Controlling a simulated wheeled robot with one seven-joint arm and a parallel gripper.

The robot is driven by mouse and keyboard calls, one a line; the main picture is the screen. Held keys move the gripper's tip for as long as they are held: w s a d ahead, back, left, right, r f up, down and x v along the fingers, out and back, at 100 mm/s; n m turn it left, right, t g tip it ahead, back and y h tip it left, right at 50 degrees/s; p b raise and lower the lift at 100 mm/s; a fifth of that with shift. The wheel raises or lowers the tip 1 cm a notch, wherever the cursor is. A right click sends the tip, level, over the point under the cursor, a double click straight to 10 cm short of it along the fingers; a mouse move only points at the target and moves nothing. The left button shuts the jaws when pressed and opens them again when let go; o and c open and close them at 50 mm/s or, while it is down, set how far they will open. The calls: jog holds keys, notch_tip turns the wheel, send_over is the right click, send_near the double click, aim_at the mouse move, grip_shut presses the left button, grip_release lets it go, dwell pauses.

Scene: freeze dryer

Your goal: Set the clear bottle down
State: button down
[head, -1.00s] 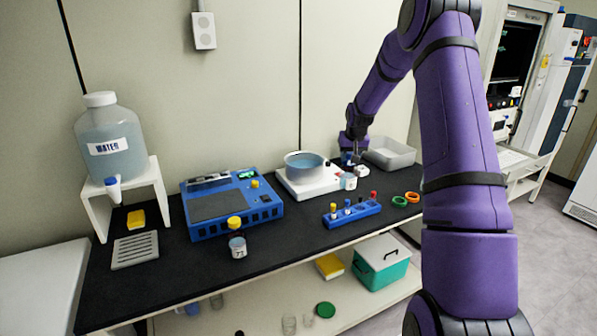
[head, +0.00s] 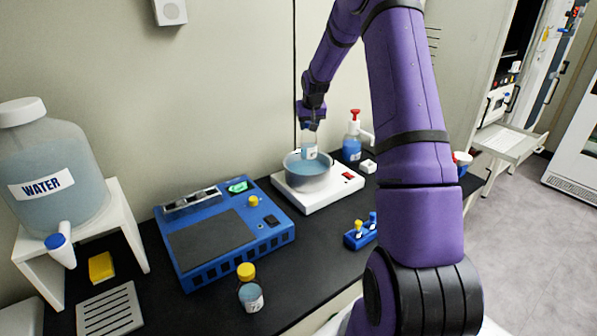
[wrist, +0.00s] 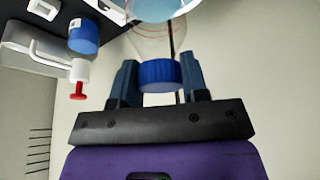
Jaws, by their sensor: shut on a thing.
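The clear bottle (head: 309,147) with a pale label hangs upright from my gripper (head: 311,125), over the round metal bath (head: 318,182) of blue water. My gripper is shut on its blue cap (wrist: 160,74), which shows between the two fingers in the wrist view. The clear bottle body (wrist: 153,42) extends beyond the cap toward the bath (wrist: 160,10). I cannot tell whether the bottle's base touches the water. The bath sits on a white hot plate (head: 344,190).
A wash bottle (head: 352,148) with a red top and a small white block (head: 368,166) stand right of the bath. A blue device (head: 225,240) is to its left. A blue rack (head: 354,239) and a yellow-capped jar (head: 251,297) are in front. Black counter between them is clear.

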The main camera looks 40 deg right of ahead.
aim_at(308, 148)
jog(key=f, duration=0.5)
jog(key=shift+w+f, duration=0.2)
jog(key=shift+f, duration=2.35)
jog(key=c, duration=0.6)
grip_release()
jog(key=shift+s, duration=0.1)
